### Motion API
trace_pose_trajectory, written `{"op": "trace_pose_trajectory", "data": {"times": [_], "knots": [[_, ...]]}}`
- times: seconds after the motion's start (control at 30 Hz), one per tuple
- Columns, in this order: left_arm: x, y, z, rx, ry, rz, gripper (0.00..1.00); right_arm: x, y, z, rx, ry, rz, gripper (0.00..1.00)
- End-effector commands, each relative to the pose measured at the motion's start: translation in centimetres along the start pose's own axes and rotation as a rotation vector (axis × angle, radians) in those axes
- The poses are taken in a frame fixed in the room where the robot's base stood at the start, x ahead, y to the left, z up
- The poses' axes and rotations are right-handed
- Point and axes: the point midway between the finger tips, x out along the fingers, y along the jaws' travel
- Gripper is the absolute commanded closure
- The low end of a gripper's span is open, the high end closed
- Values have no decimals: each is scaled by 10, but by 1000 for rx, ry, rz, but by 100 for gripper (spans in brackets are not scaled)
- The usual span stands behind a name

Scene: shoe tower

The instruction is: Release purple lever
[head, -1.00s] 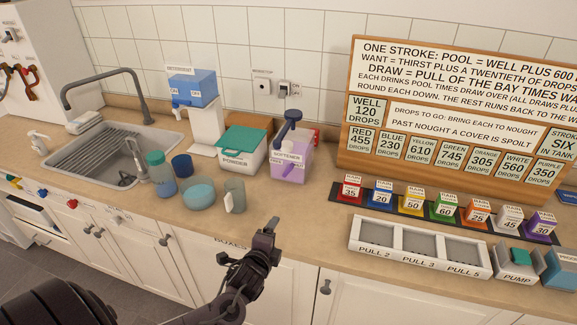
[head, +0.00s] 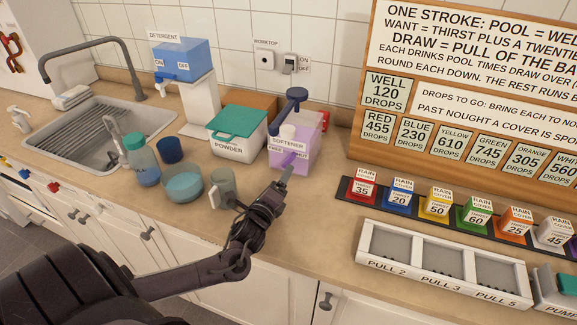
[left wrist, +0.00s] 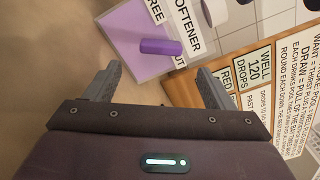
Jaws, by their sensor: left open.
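The softener dispenser (head: 309,145) is a translucent purple box with a dark blue pump on top, standing at the back of the counter. Its purple lever (left wrist: 161,46) sticks out of the front below the SOFTENER label, with the words FREE and SHUT beside it. I cannot tell which word it points to. My left gripper (head: 284,174) is open and empty just in front of the dispenser. In the left wrist view the lever lies ahead of the two fingertips (left wrist: 157,82), between their lines and apart from them. My right gripper is not in view.
A grey mug (head: 222,187) stands close left of my gripper, with a blue bowl (head: 184,184) beyond it. The powder box (head: 236,133) is left of the dispenser. A white tray (head: 440,283) and coloured rain covers stand to the right. The counter between is clear.

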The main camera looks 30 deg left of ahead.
Motion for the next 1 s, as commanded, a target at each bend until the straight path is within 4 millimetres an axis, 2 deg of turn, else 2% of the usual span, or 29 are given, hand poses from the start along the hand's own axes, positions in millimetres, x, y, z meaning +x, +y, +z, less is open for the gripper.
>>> {"op": "trace_pose_trajectory", "data": {"times": [0.1, 0.33, 0.5, 0.73, 1.0], "knots": [[22, -3, 2, -2, -3, -1, 24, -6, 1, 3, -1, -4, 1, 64], [52, -2, 0, -2, -1, 0, 24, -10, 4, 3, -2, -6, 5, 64], [61, -1, 0, -3, 0, 1, 24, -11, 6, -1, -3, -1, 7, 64], [61, 0, 0, -3, 1, 1, 24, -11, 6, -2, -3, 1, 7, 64], [61, 0, 0, -3, 1, 1, 58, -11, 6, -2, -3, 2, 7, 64]]}}
